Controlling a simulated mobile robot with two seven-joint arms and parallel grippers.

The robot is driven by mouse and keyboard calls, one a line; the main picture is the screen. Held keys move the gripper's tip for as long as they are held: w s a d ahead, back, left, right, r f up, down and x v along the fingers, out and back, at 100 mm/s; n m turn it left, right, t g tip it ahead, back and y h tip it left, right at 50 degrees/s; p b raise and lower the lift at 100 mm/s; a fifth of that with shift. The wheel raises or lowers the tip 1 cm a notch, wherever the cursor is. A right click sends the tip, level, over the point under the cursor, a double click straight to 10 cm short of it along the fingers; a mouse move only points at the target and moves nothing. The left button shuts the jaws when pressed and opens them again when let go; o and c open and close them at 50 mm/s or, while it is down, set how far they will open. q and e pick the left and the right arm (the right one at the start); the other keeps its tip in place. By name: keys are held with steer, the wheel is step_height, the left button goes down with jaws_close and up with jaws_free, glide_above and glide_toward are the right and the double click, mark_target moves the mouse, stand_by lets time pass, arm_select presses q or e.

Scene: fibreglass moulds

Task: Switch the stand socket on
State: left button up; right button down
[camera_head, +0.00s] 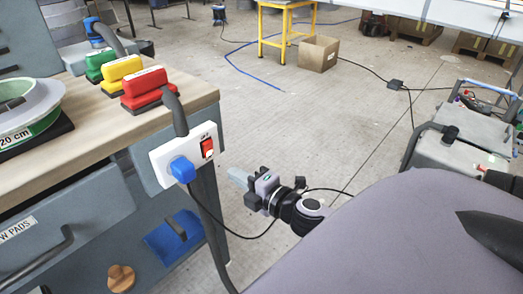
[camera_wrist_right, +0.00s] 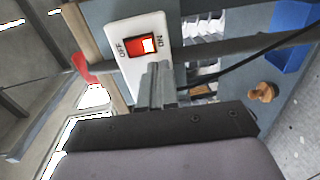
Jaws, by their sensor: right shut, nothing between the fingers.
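The stand socket (camera_head: 162,158) is a white plate on the front corner of the workbench. It carries a red rocker switch (camera_head: 207,148) and a blue plug (camera_head: 182,170) with a black cable. In the right wrist view the red switch (camera_wrist_right: 141,45) sits between the printed words OFF and ON, with a pale patch towards ON. I cannot tell its position for sure. My right gripper (camera_head: 237,177) is shut and empty, right of the socket and a little lower than the switch. In the wrist view its fingertips (camera_wrist_right: 159,68) appear just below the switch; contact is not visible. My left gripper is not in view.
Red (camera_head: 146,88), yellow (camera_head: 121,73) and green (camera_head: 97,64) handled blocks stand on the wooden benchtop (camera_head: 196,95). A grey hose-like piece rises above the socket. A cardboard box (camera_head: 317,54) and cables lie on the floor. Open floor lies right of the bench.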

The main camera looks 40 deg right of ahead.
steer(key=s, duration=0.6)
steer(key=shift+s+d+f+b, duration=0.25)
steer(key=shift+f+b, duration=0.05)
steer(key=shift+b, duration=0.1)
steer(key=s+a+f+m+g+y, duration=0.1)
steer(key=s+a+f+m+g, duration=0.2)
steer(key=s+a+f+m, duration=0.35)
steer(key=s+a+f+m+g+y, duration=0.1)
steer(key=s+a+f+m+g, duration=0.25)
steer(key=a+f+m, duration=0.55)
steer(key=d+r+p, duration=0.2)
steer(key=r+p, duration=0.5)
steer(key=p, duration=0.1)
steer(key=d+r+m+h+p, duration=0.1)
steer(key=d+r+p, duration=0.1)
steer(key=r+p, duration=0.5)
steer(key=shift+w+d+p, duration=0.25)
steer(key=shift+p, duration=0.85)
